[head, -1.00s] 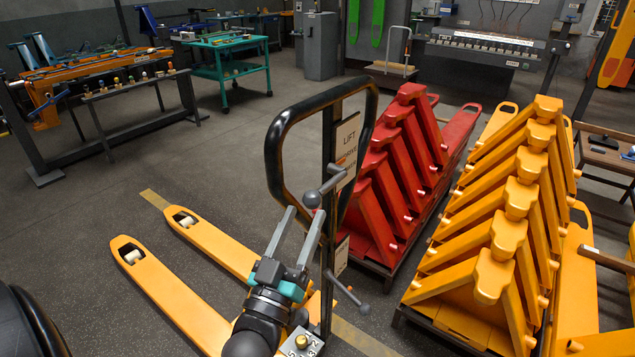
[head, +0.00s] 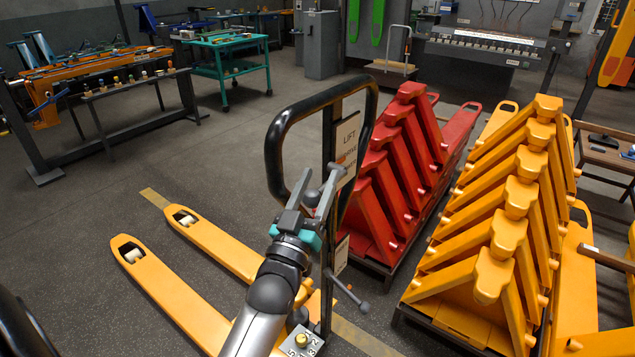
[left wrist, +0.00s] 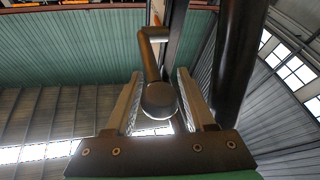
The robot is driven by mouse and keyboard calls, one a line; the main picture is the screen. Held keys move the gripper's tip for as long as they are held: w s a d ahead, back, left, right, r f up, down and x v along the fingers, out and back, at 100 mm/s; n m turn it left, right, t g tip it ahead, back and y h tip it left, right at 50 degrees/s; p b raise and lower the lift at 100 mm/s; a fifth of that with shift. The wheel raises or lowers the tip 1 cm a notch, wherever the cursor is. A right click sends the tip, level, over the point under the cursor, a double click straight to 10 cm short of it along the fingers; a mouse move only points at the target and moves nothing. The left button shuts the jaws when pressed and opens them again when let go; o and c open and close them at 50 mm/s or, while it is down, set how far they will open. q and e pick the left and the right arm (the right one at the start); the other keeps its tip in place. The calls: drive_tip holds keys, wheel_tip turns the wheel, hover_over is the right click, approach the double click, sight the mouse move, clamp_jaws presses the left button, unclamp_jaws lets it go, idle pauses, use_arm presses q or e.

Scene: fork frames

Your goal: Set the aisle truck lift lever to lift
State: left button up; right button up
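The yellow aisle truck (head: 205,310) stands with its forks toward the left and its black loop handle (head: 272,150) upright. A label plate (head: 349,135) on the mast reads LIFT at its top, with a partly hidden word lower down. The grey lift lever's dark ball knob (head: 311,198) is below the LIFT word, beside the mast. My left gripper (head: 318,184) is open around the knob. In the left wrist view the lever knob (left wrist: 160,99) sits between the two fingers (left wrist: 159,108), with narrow gaps beside it. My right gripper is out of view.
The black handle loop rises close beside my left gripper. A second grey rod with a ball end (head: 362,308) sticks out low on the mast. Red racks (head: 410,150) and yellow racks (head: 515,200) stand to the right. The floor at left is clear.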

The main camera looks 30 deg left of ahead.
use_arm(q)
clamp_jaws()
idle(1.2)
